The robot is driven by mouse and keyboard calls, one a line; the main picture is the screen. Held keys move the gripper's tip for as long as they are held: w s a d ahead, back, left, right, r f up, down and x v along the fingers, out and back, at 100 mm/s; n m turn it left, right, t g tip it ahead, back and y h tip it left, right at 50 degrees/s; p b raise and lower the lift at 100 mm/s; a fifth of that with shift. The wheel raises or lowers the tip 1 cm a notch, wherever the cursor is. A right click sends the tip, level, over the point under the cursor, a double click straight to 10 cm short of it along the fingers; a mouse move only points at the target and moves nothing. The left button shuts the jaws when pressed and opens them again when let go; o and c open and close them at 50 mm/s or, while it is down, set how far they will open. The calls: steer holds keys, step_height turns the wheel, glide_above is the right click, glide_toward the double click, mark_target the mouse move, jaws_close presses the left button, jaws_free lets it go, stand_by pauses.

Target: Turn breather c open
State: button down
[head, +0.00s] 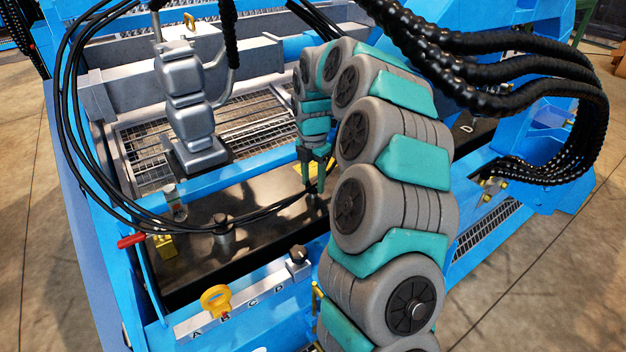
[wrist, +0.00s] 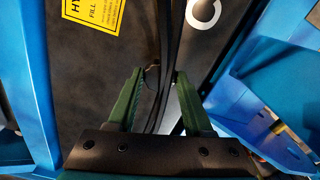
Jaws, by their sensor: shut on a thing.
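My gripper (head: 313,178) reaches down over the black tank top in the head view, beside the black hoses. In the wrist view its two green fingers (wrist: 160,78) stand a little apart, shut on a small dark round part (wrist: 152,76), which I take for breather c. The fingers and the dark hoses hide most of it, so its turn position cannot be told. In the head view breather c is not clearly visible.
Black hoses (wrist: 170,45) run between the fingers in the wrist view. A silver cylinder with a dark cap (head: 223,228), a clear-bodied fitting (head: 175,200) and a yellow block (head: 165,246) stand on the tank.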

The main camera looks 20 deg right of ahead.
mark_target(313, 184)
stand_by(0.4)
steer(key=shift+c, duration=1.5)
jaws_free()
step_height(313, 184, up, 8)
steer(key=shift+f+b, duration=0.1)
steer(key=shift+b, duration=0.25)
